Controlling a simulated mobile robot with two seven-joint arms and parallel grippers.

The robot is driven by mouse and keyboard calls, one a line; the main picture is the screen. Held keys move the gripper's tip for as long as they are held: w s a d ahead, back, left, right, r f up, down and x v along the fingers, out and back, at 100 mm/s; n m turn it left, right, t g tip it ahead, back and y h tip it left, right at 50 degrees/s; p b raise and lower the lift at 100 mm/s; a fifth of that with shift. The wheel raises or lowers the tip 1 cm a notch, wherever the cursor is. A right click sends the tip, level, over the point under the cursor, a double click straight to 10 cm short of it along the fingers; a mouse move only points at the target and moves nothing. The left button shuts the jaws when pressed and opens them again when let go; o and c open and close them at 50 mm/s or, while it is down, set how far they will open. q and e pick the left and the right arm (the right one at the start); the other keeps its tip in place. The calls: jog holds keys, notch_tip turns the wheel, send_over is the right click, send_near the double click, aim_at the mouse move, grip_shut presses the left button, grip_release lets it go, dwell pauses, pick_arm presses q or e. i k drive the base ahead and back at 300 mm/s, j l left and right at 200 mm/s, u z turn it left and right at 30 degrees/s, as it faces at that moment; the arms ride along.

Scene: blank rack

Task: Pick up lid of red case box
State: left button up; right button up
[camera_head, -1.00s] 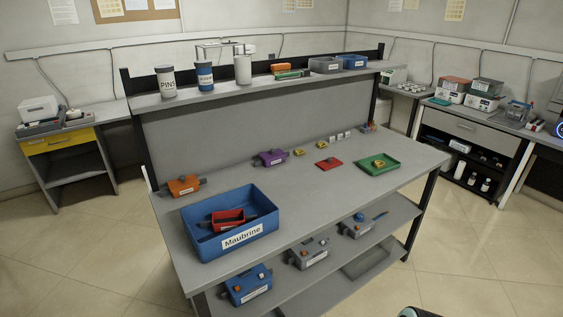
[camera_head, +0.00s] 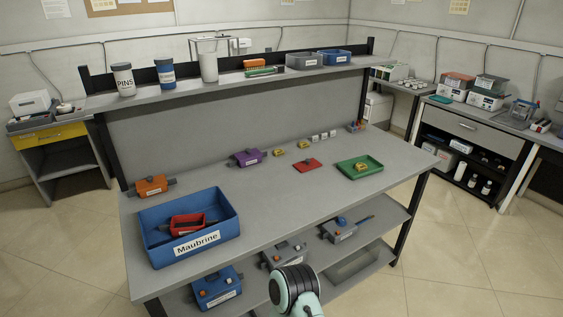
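A flat red piece with a small knob (camera_head: 307,164), which looks like the lid of the red case box, lies on the grey tabletop right of centre, left of the green tray (camera_head: 374,172). The open red case box (camera_head: 187,228) sits inside the blue bin labelled Maubrine (camera_head: 222,228) at the front left of the table. A rounded black and mint part of my own arm shows at the bottom centre. Neither gripper's fingers are in view, and nothing touches the red lid.
An orange box (camera_head: 151,186), a purple box (camera_head: 246,157) and small yellow pieces (camera_head: 303,144) stand on the table. The raised shelf (camera_head: 200,87) holds jars and bins. The tabletop's front middle is clear.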

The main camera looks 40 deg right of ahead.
aim_at(308, 164)
jog(key=k+l+u, duration=0.2)
jog(key=l, duration=0.15)
jog(key=l+u, duration=0.25)
jog(key=k+l+u, duration=0.2)
jog(key=l, duration=0.15)
jog(key=k+l+u, duration=0.1)
jog(key=k+l, duration=0.2)
jog(key=l, duration=0.15)
jog(key=k+l+u, duration=0.15)
jog(key=k+l, duration=0.2)
jog(key=l, duration=0.1)
